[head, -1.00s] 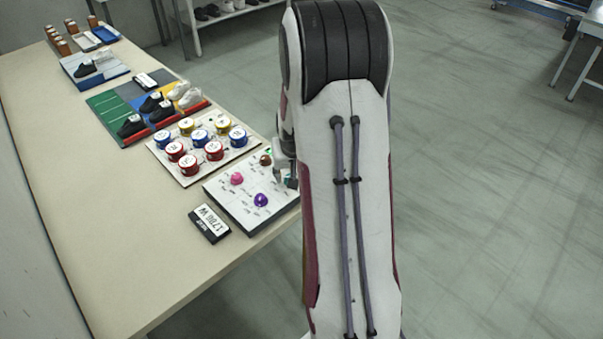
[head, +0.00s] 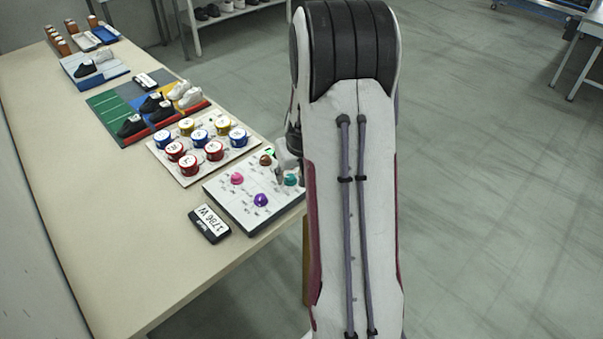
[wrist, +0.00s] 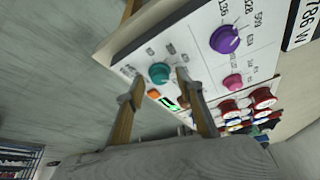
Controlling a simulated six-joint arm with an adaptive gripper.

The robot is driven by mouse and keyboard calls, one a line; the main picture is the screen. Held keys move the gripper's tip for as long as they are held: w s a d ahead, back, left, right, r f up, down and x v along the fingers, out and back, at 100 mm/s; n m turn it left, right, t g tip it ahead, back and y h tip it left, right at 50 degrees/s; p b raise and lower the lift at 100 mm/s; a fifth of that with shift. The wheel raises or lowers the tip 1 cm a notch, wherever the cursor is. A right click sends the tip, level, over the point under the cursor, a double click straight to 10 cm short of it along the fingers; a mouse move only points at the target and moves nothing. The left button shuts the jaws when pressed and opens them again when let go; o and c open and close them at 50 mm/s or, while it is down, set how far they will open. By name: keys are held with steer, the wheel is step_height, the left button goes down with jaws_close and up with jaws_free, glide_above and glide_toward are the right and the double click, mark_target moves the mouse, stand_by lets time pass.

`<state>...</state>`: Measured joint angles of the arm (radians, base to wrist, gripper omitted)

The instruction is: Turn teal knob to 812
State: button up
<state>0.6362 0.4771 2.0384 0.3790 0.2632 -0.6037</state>
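The teal knob (head: 291,180) sits at the right edge of the white knob panel (head: 232,206), partly bordered by my arm. In the wrist view the teal knob (wrist: 159,73) shows beyond and between the two fingers of my gripper (wrist: 158,80). The fingers are apart, with clear gaps beside the knob; contact is not seen. Small labels stand around the knob, too small to read. In the head view my gripper (head: 281,164) is mostly hidden behind my arm.
The panel also bears a purple knob (head: 261,200), a pink knob (head: 237,178) and a brown knob (head: 266,160). A black-framed sign (head: 210,224) lies beside it. A board of several red, blue and yellow round items (head: 215,150) stands behind. The table front is clear.

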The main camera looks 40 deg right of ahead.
steer(key=shift+d+n+t+y, duration=0.15)
steer(key=shift+n+y, duration=0.2)
steer(key=shift+n, duration=0.6)
steer(key=shift+d+n+t+y, duration=0.15)
steer(key=shift+n+y, duration=0.2)
steer(key=shift+n, duration=0.6)
steer(key=s+a+r+m+g+y, duration=0.1)
steer(key=s+a+r+m, duration=0.1)
steer(key=s+r, duration=0.3)
steer(key=shift+s+a+r, duration=0.3)
steer(key=shift+s+r, duration=0.1)
steer(key=shift+s, duration=0.15)
